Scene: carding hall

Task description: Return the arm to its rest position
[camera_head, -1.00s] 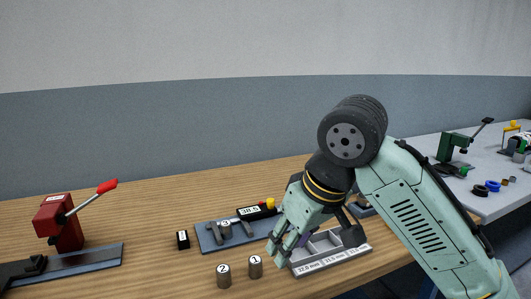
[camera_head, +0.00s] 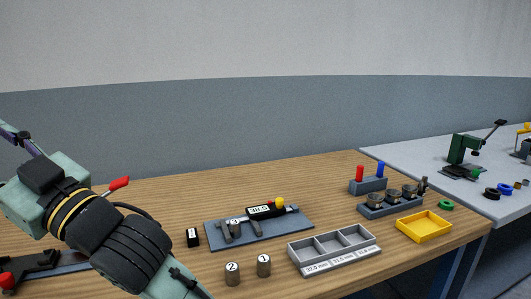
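My gripper (camera_head: 30,180) is at the far left of the head view, raised above the wooden table and pointing up and to the left, away from the objects. Its fingers run toward the left picture edge, so I cannot see whether they are open or shut, or whether they hold anything. My forearm and wrist come in from the bottom left and cover part of the red lever press, of which the red handle tip (camera_head: 119,183) shows.
On the wooden table (camera_head: 310,185) stand cylinders 2 (camera_head: 232,274) and 1 (camera_head: 263,266), a gauge on a blue plate (camera_head: 215,237), a grey sorting tray (camera_head: 297,254), a yellow tray (camera_head: 424,227) and blue holders (camera_head: 365,185). A grey table (camera_head: 425,160) is at right.

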